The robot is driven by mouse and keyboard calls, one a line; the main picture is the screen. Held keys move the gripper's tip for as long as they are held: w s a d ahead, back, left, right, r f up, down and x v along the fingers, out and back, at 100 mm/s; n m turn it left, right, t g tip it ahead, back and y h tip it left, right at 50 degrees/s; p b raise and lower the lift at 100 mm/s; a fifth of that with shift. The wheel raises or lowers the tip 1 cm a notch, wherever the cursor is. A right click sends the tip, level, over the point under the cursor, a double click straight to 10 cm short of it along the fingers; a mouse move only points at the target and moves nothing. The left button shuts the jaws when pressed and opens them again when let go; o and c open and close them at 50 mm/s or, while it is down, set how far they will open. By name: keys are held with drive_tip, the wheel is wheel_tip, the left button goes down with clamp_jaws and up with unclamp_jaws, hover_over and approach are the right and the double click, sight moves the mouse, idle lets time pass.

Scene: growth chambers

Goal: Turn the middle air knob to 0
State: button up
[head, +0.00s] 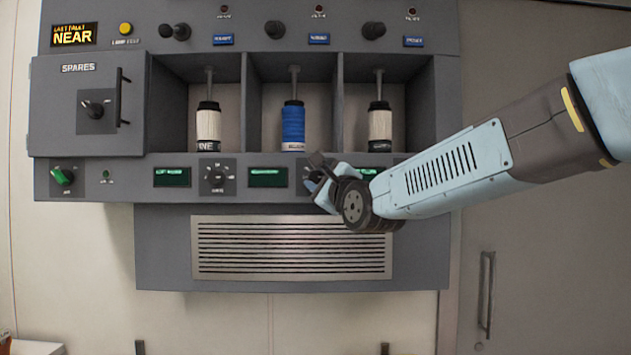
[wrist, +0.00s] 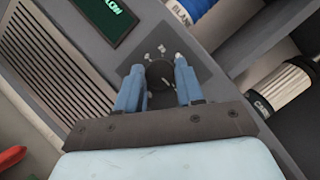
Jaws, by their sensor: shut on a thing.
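The middle air knob is a black round knob (wrist: 158,76) on a dark square plate with pale marks around it. It sits below the bay with the blue-wrapped cylinder (head: 293,122). My gripper (wrist: 159,80) is shut on this knob, with one blue finger on each side in the wrist view. In the head view my gripper (head: 320,178) is at the knob and hides most of it. I cannot read the knob's setting. Its green display (head: 268,177) is just to the left, and it also shows in the wrist view (wrist: 104,14).
Another dial knob (head: 215,176) is farther left on the strip, with a green knob (head: 62,176) at the far left. A green display (head: 370,174) is partly behind my arm. Cylinders stand in the bays above. A vent grille (head: 290,248) lies below.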

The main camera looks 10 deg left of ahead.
drive_tip(key=shift+f, duration=0.25)
drive_tip(key=shift+d+f+n+g, duration=0.15)
drive_tip(key=shift+n+g, duration=0.25)
drive_tip(key=shift+n, duration=0.2)
